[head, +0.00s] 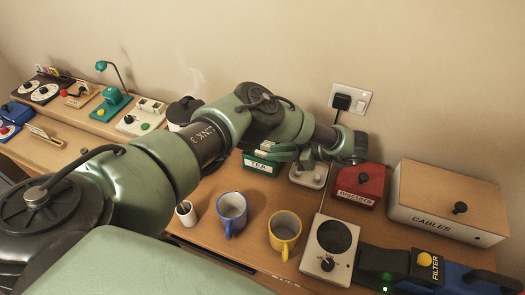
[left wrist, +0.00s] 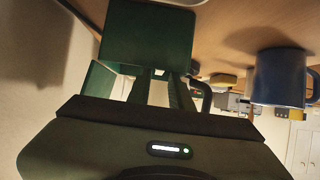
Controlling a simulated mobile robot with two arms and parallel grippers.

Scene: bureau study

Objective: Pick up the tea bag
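A dark green box labelled TEA (head: 261,164) stands on the desk near the wall. I cannot make out a tea bag in either view. My left arm arches over the desk, and my left gripper (head: 298,155) is low beside the right of the tea box. In the left wrist view the gripper's two fingers (left wrist: 162,76) point at the green box (left wrist: 150,35), with a narrow gap between them. Their tips are partly hidden against the box, so I cannot tell whether they hold anything. My right gripper is not in view.
A white cup (head: 186,214), a blue mug (head: 231,208) and a yellow mug (head: 284,231) stand in front. A wall socket (head: 350,98) is behind.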

